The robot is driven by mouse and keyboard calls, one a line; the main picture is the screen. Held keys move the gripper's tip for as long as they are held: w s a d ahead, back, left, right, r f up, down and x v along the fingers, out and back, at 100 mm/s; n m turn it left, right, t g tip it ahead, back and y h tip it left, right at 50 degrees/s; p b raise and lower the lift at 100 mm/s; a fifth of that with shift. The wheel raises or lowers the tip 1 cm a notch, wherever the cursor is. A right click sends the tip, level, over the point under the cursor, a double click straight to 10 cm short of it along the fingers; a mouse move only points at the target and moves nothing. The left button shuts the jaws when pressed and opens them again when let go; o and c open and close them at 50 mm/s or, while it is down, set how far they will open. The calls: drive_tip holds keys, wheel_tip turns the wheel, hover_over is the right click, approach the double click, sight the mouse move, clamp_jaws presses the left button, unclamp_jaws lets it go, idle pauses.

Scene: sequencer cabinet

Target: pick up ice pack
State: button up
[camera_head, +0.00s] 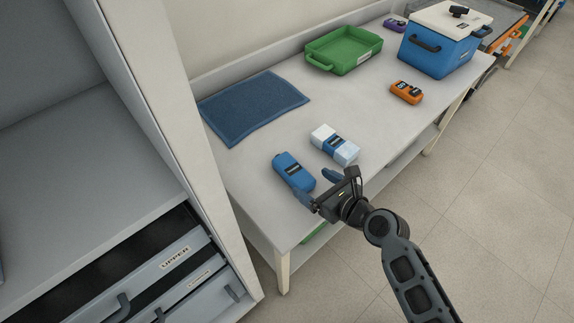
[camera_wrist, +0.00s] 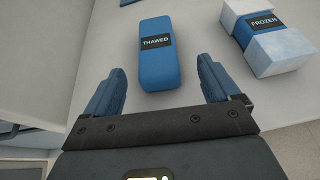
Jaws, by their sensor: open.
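A blue block labelled THAWED (camera_head: 293,172) lies on the white bench near its front left end. It also shows in the wrist view (camera_wrist: 158,66), straight ahead between the fingertips. A white block with a blue band labelled FROZEN (camera_head: 334,144) lies just beyond it to the right. It also shows at the right of the wrist view (camera_wrist: 270,38). Both look like ice packs. My gripper (camera_head: 318,188) is open and empty, its blue fingers at the near side of the THAWED block. I cannot tell whether they touch it.
A blue mat (camera_head: 254,105) lies at the bench's back left. A green tray (camera_head: 344,68), an orange device (camera_head: 406,92) and a blue cooler with a white lid (camera_head: 438,58) stand farther right. A cabinet with an UPPER drawer (camera_head: 150,276) is at left.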

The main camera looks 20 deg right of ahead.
sight(298, 174)
drive_tip(key=shift+a+x, duration=0.1)
drive_tip(key=shift+x, duration=1.85)
drive_tip(key=shift+a+x, duration=0.15)
drive_tip(key=shift+x, duration=1.8)
drive_tip(key=shift+r, duration=0.2)
drive_tip(key=shift+c, duration=0.3)
drive_tip(key=c, duration=1.1)
drive_tip(key=shift+c, duration=0.3)
drive_tip(key=shift+r, duration=0.15)
